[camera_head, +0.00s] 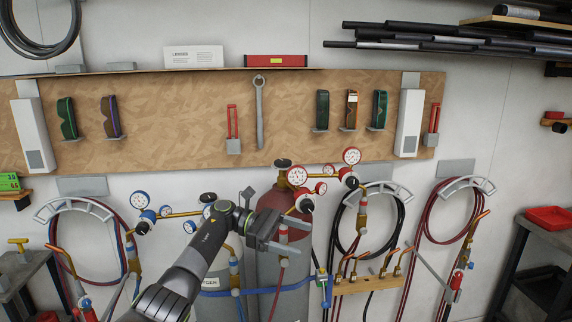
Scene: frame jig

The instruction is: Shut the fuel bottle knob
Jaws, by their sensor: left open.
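The fuel bottle (270,199) is a tall grey cylinder with a dark red shoulder, standing against the wall near the middle. Its black knob (283,163) sits on top of the valve, beside the red-rimmed gauges (297,175). I cannot tell how far the knob is turned. My left gripper (267,222) is open in front of the bottle's shoulder, below the knob in the picture and apart from it. It hides part of the bottle. My right gripper is not in view.
An oxygen bottle (208,283) with its own black knob (208,197) stands to the left, partly behind my left arm. Blue gauges (140,200), hoses on hooks (370,190) and a torch rack (372,284) flank the bottles. A dark cart (545,240) stands at right.

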